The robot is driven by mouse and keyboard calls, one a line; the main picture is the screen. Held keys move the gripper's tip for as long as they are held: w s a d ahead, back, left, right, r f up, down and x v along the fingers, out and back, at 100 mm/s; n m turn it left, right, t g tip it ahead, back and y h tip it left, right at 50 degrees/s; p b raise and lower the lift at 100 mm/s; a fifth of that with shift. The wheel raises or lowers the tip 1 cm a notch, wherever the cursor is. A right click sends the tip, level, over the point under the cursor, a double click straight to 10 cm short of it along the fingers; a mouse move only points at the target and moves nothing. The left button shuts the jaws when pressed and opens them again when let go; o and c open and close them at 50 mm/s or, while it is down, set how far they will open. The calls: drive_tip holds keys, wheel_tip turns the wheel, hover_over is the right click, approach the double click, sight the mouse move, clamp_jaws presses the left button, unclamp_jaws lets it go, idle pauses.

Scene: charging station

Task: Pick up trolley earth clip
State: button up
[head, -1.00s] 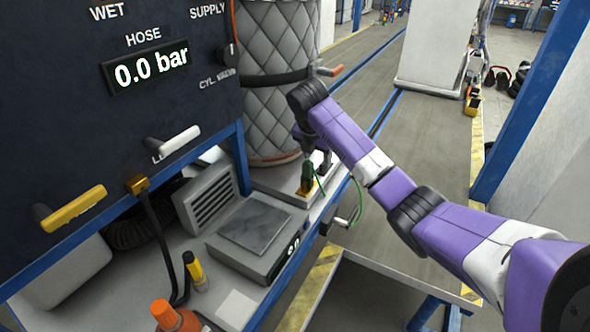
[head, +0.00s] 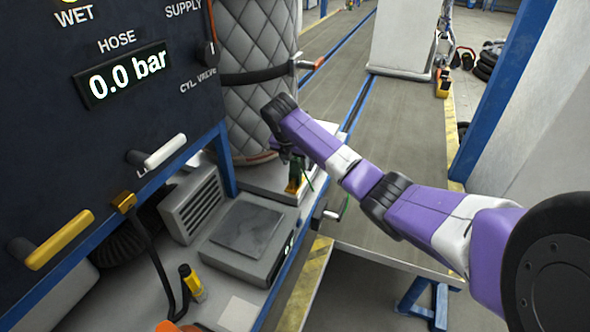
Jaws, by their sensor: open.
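My gripper (head: 291,158) is open, pointing down right at the clip's top. The wrist and the dark fingers overlap the clip's upper part, so I cannot tell whether the jaws are around it or just above it.
The quilted cylinder (head: 257,110), with a dark strap and an orange-tipped handle, stands close behind my gripper. A scale (head: 240,255) and a yellow-black marker (head: 192,283) are on the bench. The dark control panel (head: 60,140) rises at the left. The floor lane beyond is clear.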

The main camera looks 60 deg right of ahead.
drive_tip(key=shift+d+f, duration=0.15)
drive_tip(key=shift+f, duration=0.25)
drive_tip(key=shift+c, duration=0.2)
clamp_jaws()
drive_tip(key=shift+r, duration=0.1)
